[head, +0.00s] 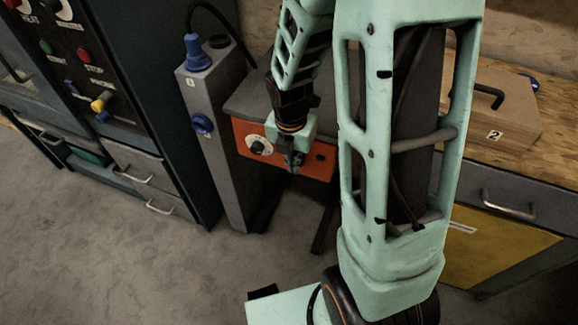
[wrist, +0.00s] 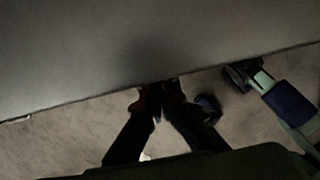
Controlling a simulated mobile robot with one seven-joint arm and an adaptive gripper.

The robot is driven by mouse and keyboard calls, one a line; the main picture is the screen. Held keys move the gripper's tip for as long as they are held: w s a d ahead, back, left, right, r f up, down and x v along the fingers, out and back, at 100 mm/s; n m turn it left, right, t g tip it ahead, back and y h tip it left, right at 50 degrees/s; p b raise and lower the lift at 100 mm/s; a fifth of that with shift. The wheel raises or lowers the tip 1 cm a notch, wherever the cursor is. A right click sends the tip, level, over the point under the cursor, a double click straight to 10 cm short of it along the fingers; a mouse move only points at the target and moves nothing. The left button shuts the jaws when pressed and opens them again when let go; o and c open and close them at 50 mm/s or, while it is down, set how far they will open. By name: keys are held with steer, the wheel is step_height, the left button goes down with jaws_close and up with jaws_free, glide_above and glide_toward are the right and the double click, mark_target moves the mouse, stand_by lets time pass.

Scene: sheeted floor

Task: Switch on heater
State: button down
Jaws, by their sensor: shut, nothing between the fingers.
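An orange-fronted unit with a grey top, which looks like the heater (head: 315,172), stands in the middle of the head view. Its front carries a white dial (head: 258,146) at the left and a small dark spot at the right. My gripper (head: 293,166) points down in front of the orange panel, right of the dial, and hides part of the panel. In the wrist view my gripper (wrist: 158,90) has its fingers together with nothing between them, tips by the lower edge of a broad grey surface (wrist: 130,45). Whether the fingers touch the unit I cannot tell.
A grey post (head: 217,140) with blue plugs stands left of the unit. A dark control cabinet (head: 150,70) with buttons is farther left. A wooden box (head: 505,115) marked 2 sits on the bench at right. Open floor (head: 130,265) lies in front.

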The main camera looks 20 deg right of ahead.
steer(key=shift+w+d+p, duration=0.2)
steer(key=shift+p, duration=0.1)
steer(key=shift+w+f, duration=0.1)
steer(key=shift+w, duration=0.05)
stand_by(0.4)
